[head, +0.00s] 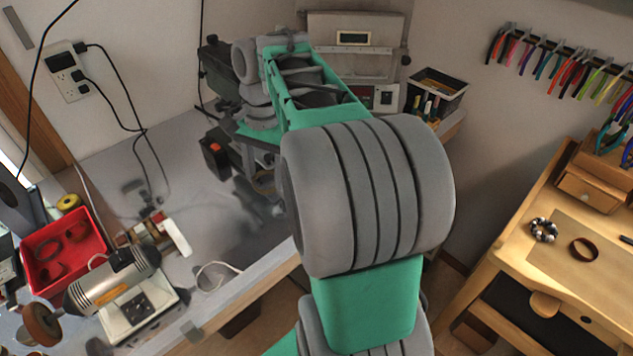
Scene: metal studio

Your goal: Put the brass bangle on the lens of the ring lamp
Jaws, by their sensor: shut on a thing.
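My arm reaches away from me over the metal bench, and its links cover much of the middle of the head view. My gripper (250,165) is at the far end of the arm, low over the bench and partly hidden by the links. A small brownish-gold curved edge just under it looks like the brass bangle (263,182), held in the shut jaws. Most of the bangle is hidden. I cannot clearly pick out the ring lamp or its lens; my arm may cover it.
The metal bench (185,165) holds a polishing motor (115,280) and a red tray (62,250) with rings at left. A black bin (436,92) stands at the back. A wooden bench (560,265) at right bears a dark ring (583,250) and a beaded bracelet (543,230).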

